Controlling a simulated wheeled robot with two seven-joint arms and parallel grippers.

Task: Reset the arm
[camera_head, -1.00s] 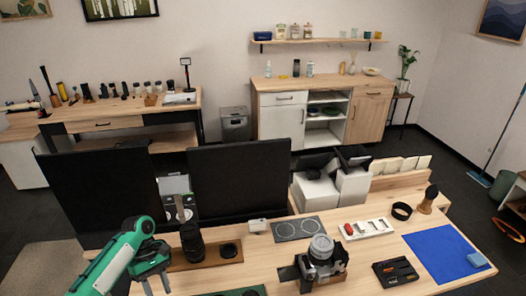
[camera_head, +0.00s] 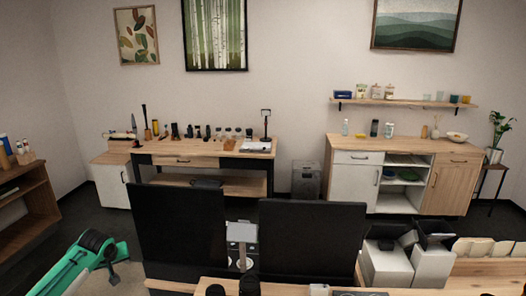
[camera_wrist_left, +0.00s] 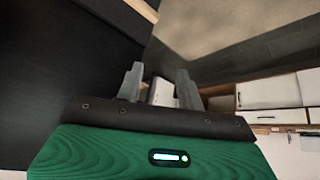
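My left arm (camera_head: 72,268), green with a dark joint, is raised at the lower left of the head view, left of the two dark monitor-like panels. My left gripper (camera_wrist_left: 158,78) shows its two grey fingers apart in the left wrist view, with nothing held between them. In the head view the gripper's fingers are hard to make out. My right arm and gripper are not in view.
Two large dark panels (camera_head: 312,242) stand at the near table's back edge; only a strip of its wooden top (camera_head: 172,286) shows. White boxes (camera_head: 388,266) stand right of them. A workbench (camera_head: 205,152) and a cabinet (camera_head: 402,172) stand along the back wall. Floor is open between.

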